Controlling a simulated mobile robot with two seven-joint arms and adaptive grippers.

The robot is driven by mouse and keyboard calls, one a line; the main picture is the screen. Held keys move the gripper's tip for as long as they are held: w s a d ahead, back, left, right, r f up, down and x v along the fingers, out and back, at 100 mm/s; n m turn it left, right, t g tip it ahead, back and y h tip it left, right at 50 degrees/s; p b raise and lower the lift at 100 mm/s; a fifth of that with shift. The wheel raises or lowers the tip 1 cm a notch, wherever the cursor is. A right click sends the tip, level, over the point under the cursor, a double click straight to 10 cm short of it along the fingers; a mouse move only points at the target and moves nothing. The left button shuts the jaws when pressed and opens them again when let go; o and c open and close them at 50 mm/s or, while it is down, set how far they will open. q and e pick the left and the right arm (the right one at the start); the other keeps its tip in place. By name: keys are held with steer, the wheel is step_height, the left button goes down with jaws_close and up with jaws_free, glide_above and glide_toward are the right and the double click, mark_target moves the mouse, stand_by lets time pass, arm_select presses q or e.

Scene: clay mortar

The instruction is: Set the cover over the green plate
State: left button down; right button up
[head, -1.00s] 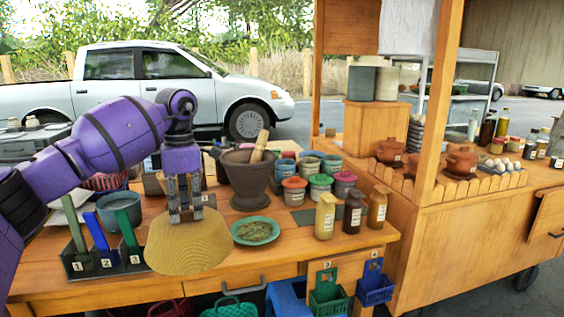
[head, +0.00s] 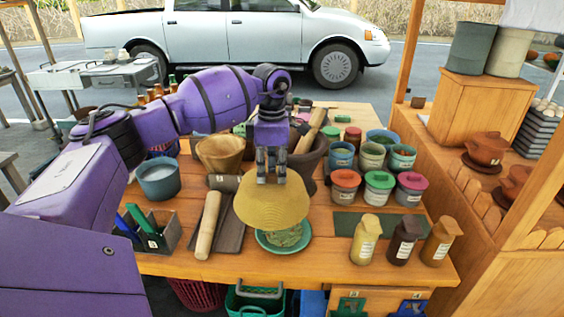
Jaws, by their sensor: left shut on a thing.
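The cover (head: 270,207), a yellow woven dome, hangs from my left gripper (head: 270,180), which is shut on its top. The green plate (head: 262,243) lies on the table with chopped green food (head: 284,236) on it. The cover hides the plate's back part, while the front rim and some food show below the cover's edge. The cover appears to be above the plate, but I cannot tell the exact gap. My right gripper is not in view.
A mortar (head: 308,160) with a pestle stands close behind the cover. A wooden roller (head: 208,225) lies left of the plate. Lidded jars (head: 345,186) stand to the right, and several bottles (head: 366,240) stand at the front right. Bare table shows in front of the plate.

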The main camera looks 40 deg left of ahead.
mark_target(283, 188)
arm_select(q)
steer(key=shift+m, duration=0.6)
steer(key=d, duration=0.1)
steer(key=d+p, duration=0.1)
steer(key=d, duration=0.2)
steer(key=shift+f+p, duration=0.25)
steer(key=shift+p, duration=0.1)
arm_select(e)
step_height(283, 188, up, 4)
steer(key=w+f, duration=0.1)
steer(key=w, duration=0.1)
arm_select(q)
steer(key=shift+s+f+b, duration=0.2)
steer(key=shift+f+b, duration=0.15)
steer(key=shift+f, duration=0.6)
steer(key=shift+w+f+b, duration=0.1)
steer(key=shift+f+b, duration=1.5)
steer(key=shift+f, duration=2.4)
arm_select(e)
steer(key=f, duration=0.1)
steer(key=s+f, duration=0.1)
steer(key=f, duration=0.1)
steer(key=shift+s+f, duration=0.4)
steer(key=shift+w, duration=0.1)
arm_select(q)
steer(key=c, duration=1.7)
jaws_free()
steer(key=shift+o, duration=0.2)
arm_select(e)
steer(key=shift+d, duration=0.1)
